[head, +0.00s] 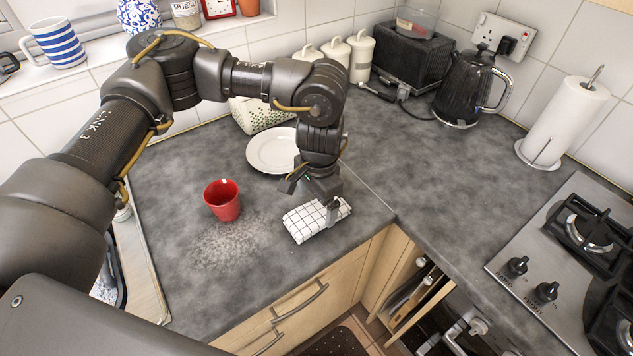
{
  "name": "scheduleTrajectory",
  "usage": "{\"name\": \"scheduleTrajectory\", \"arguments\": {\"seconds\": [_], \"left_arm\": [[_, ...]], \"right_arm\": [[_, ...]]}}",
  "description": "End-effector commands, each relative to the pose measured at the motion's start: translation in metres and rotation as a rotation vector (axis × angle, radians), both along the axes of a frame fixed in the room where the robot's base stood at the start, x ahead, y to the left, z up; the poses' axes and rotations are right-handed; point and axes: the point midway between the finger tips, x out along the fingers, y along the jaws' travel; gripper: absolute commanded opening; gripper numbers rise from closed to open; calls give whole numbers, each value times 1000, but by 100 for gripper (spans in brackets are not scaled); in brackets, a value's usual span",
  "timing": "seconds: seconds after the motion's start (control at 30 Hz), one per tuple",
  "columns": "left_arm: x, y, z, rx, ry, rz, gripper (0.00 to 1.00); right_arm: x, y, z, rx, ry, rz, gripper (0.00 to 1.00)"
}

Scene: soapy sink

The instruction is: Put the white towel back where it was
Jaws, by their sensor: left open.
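The white towel (306,222), folded and marked with a dark grid, lies on the grey counter near its front edge, close to the inner corner. My left gripper (318,203) points down over the towel's right part. Its jaws are open, and one finger reaches down at the towel's right side. I cannot tell whether the fingers touch the cloth. My right gripper is not in view.
A red cup (222,201) stands left of the towel beside a speckled wet patch (228,243). A white plate (268,152) lies behind my gripper. The sink edge (140,262) is at left, the hob (560,262) at right. The counter (420,160) right of my gripper is clear.

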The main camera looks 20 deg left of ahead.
Motion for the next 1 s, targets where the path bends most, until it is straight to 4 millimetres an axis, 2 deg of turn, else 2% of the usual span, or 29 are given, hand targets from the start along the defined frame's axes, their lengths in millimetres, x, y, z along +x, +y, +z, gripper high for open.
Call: {"name": "scheduleTrajectory", "arguments": {"seconds": [0.2, 0.4, 0.6, 1.0], "left_arm": [[3, -1, 46, 0, -6, 0, 89], [4, -2, 75, 0, -3, 0, 89], [3, -2, 86, 1, 1, 0, 89], [3, -2, 86, 1, 1, 0, 89]], "right_arm": [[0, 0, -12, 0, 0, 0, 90], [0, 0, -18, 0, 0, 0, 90], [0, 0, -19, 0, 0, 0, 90], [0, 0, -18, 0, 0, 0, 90]]}}
